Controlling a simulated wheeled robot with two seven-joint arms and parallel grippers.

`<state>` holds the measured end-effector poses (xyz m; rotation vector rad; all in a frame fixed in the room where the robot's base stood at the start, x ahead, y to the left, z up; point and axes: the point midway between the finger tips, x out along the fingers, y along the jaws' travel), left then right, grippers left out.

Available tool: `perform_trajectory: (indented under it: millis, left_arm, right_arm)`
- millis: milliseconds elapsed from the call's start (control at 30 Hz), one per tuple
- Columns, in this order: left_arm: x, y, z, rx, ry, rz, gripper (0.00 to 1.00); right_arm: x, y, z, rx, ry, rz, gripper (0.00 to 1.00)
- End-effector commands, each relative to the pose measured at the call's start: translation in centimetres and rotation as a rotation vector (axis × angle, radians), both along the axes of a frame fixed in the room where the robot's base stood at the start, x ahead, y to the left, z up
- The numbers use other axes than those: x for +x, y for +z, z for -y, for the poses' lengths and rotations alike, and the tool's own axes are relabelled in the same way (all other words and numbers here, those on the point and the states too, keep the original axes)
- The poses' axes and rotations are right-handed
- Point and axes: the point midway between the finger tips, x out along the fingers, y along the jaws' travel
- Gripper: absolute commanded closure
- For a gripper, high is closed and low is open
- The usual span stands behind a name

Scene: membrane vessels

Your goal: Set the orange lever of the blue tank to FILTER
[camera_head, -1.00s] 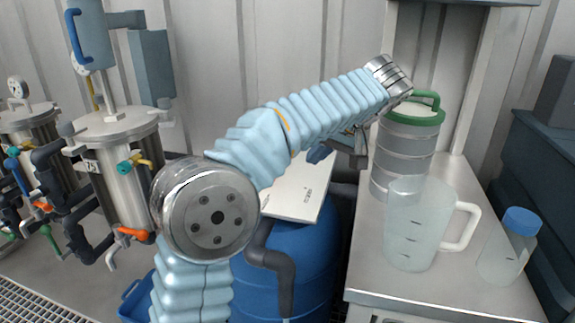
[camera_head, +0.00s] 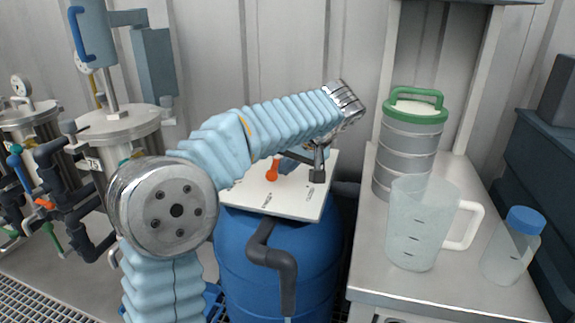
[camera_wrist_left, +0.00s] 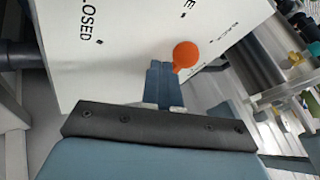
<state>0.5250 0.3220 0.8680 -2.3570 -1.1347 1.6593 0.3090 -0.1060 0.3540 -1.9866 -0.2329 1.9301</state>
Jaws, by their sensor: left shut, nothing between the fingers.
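The blue tank (camera_head: 285,250) stands below a white plate (camera_head: 300,201) with small dark labels. The orange lever (camera_head: 272,171) rises from that plate; its round orange knob (camera_wrist_left: 186,54) shows in the left wrist view. My left gripper (camera_head: 286,163) is over the plate, just right of the lever in the head view. Its blue fingers (camera_wrist_left: 160,75) are shut and empty, beside the knob; I cannot tell whether they touch it. The wrist view shows "CLOSED" and part of another label. The lever's base is hidden, and its setting cannot be read. My right gripper is out of view.
A bench (camera_head: 440,296) on the right holds a stacked metal vessel with a green handle (camera_head: 416,105), a clear jug (camera_head: 415,235) and a blue-capped bottle (camera_head: 510,250). Steel filter vessels (camera_head: 125,140) with valves stand left. A dark pipe (camera_head: 275,260) runs down the tank's front.

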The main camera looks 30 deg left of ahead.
Motion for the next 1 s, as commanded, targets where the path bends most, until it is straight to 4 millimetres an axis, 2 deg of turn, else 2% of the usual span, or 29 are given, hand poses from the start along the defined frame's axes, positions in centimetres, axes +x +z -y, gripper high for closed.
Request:
perform_trajectory:
  millis: [767,1000]
  left_arm:
    - [-0.8,-0.1,-0.8,0.0,-0.268,0.002,1.0]
    - [-1.4,-0.2,-1.6,0.0,-0.271,0.001,1.0]
  right_arm:
    - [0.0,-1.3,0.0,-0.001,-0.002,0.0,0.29]
    - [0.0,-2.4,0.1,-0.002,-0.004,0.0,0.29]
